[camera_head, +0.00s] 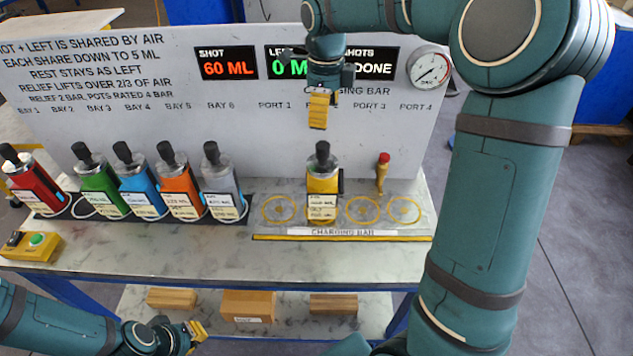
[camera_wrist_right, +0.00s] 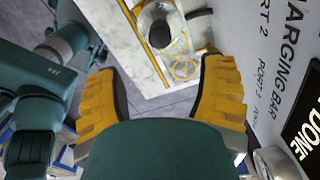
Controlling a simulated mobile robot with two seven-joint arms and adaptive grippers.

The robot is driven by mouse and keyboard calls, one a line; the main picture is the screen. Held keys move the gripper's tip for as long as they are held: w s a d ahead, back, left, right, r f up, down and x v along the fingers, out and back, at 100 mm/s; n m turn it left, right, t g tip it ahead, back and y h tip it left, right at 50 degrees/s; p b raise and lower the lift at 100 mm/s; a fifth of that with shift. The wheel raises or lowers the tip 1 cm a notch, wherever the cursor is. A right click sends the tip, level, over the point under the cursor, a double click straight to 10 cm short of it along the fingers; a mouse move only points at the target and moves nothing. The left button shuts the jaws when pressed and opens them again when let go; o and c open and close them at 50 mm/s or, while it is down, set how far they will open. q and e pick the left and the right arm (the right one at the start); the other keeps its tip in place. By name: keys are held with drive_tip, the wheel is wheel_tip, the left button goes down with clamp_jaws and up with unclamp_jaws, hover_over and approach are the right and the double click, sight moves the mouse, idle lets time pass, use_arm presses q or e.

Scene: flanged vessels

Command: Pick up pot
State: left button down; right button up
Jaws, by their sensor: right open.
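A yellow pot (camera_head: 322,178) with a black knob on top stands upright on the charging bar (camera_head: 345,237), below the Port 2 area. My right gripper (camera_head: 318,126) hangs above it, pointing down, apart from it. In the right wrist view the open fingers (camera_wrist_right: 160,68) have nothing between them, and the pot's black knob (camera_wrist_right: 160,34) shows beyond the tips. Red (camera_head: 36,188), green (camera_head: 100,188), blue (camera_head: 142,188), orange (camera_head: 180,188) and grey (camera_head: 222,186) pots stand in a row at the left. My left gripper (camera_head: 197,331) is low, in front of the bench; its jaws are unclear.
A red-topped yellow valve (camera_head: 382,172) stands right of the yellow pot. The board (camera_head: 230,110) rises behind, with a gauge (camera_head: 429,67). A button box (camera_head: 30,246) sits at the front left. Wooden blocks (camera_head: 248,305) lie on the lower shelf. The bench front is clear.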

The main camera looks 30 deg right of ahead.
sight(323, 155)
wheel_tip(323, 155, down, 6)
drive_tip(key=shift+f, duration=0.25)
drive_tip(key=shift+w+f, duration=0.1)
drive_tip(key=shift+f, duration=3.15)
drive_tip(key=shift+r, duration=0.1)
clamp_jaws()
